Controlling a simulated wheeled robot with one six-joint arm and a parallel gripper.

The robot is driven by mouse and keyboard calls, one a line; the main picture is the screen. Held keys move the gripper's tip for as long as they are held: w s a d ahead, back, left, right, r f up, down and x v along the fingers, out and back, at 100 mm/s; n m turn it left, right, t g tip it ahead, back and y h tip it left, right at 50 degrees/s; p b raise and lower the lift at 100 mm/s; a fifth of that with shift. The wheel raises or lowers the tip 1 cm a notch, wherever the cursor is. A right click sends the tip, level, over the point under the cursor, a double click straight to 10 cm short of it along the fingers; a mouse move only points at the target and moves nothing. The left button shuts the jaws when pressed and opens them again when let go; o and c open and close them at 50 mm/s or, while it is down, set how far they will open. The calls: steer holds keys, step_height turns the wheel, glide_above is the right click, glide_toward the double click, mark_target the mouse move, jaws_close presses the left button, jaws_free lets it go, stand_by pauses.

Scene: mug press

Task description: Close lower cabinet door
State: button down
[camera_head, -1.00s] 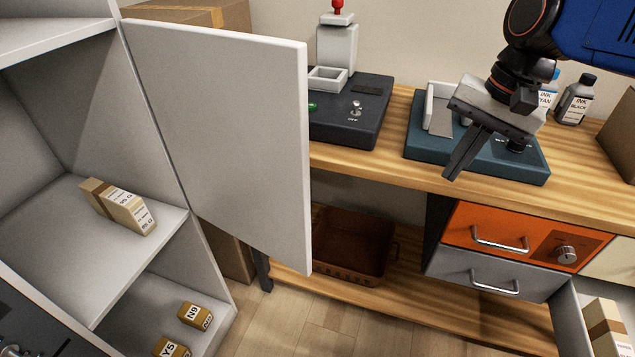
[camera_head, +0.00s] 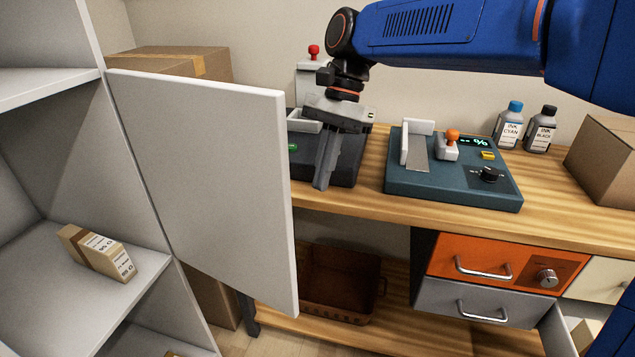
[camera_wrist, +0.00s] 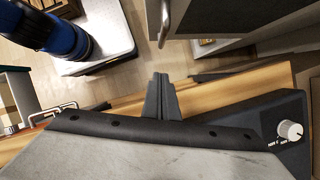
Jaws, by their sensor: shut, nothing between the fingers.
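The cabinet door (camera_head: 205,180) is a flat light-grey panel in the head view, swung wide open from the cabinet (camera_head: 92,305) on the left. Its free edge stands in front of the workbench. My gripper (camera_head: 321,186) is shut and empty, fingers pointing down, over the bench front near the dark press base. It is to the right of the door's free edge, apart from it. In the wrist view my gripper (camera_wrist: 162,78) is shut above the bench's wooden edge. A grey panel with a handle at the top of that view (camera_wrist: 230,20) appears to be the door.
The wooden bench (camera_head: 365,190) holds a teal device (camera_head: 455,190), a dark press base (camera_head: 345,165), ink bottles (camera_head: 510,128) and a cardboard box (camera_head: 605,160). An orange drawer (camera_head: 505,258) is below. A brown crate (camera_head: 340,285) sits on the lower shelf. A small box (camera_head: 97,252) lies inside the cabinet.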

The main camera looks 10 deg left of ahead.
steer(key=s+a+f, duration=0.3)
steer(key=s+f, duration=0.3)
steer(key=f, duration=0.1)
steer(key=shift+f, duration=0.25)
steer(key=shift+s+a, duration=0.1)
steer(key=shift+s, duration=0.05)
